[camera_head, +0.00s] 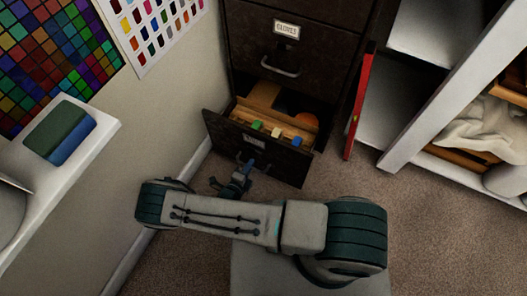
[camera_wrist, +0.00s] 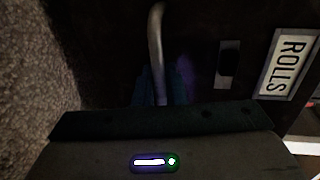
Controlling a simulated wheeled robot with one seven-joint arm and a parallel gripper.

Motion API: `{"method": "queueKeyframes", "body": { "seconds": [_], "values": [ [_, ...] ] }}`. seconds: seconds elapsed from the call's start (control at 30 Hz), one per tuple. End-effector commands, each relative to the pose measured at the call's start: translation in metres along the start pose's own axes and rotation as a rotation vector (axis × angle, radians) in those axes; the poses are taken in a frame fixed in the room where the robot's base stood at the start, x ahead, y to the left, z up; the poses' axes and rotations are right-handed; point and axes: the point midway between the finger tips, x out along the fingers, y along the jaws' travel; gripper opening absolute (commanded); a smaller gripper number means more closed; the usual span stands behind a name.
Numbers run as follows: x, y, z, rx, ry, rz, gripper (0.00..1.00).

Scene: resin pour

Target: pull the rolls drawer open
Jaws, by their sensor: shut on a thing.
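The rolls drawer (camera_head: 222,127) is the low drawer of a dark cabinet and stands pulled out, with its inside showing in the head view. Its front, with the ROLLS label (camera_wrist: 289,63), fills much of the wrist view. The metal bar handle (camera_wrist: 155,38) runs upright in the wrist view, down between my fingers. My gripper (camera_wrist: 161,88) is shut on the handle. In the head view my gripper (camera_head: 241,175) is at the drawer front, and my arm lies in front of it. The handle is mostly hidden there.
The drawer holds folders with several coloured tabs (camera_head: 276,132). A closed drawer (camera_head: 287,58) sits above it. A red level (camera_head: 358,105) leans beside the cabinet, near a white shelf (camera_head: 440,105). A white ledge (camera_head: 85,150) is at left. Carpet (camera_head: 440,240) is clear at right.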

Motion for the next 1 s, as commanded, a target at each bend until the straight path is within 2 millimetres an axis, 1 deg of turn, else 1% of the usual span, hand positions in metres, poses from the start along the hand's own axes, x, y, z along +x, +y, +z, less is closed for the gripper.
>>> {"method": "queueKeyframes", "body": {
  "seconds": [0.03,0.2,0.3,0.4,0.6,0.97,1.0],
  "values": [
    [-0.014,0.004,0.001,-0.002,-0.005,0.002,0.0],
    [-0.046,0.01,0.001,-0.002,-0.008,0.001,0.0],
    [-0.059,0.013,0.001,-0.003,-0.009,0.001,0.0],
    [-0.068,0.015,0.001,-0.003,-0.007,0.0,0.0],
    [-0.076,0.016,0.001,-0.004,-0.007,0.0,0.0],
    [-0.077,0.016,0.0,-0.003,-0.006,0.0,0.0],
    [-0.077,0.016,0.0,-0.003,-0.007,0.0,0.22]
  ]
}}
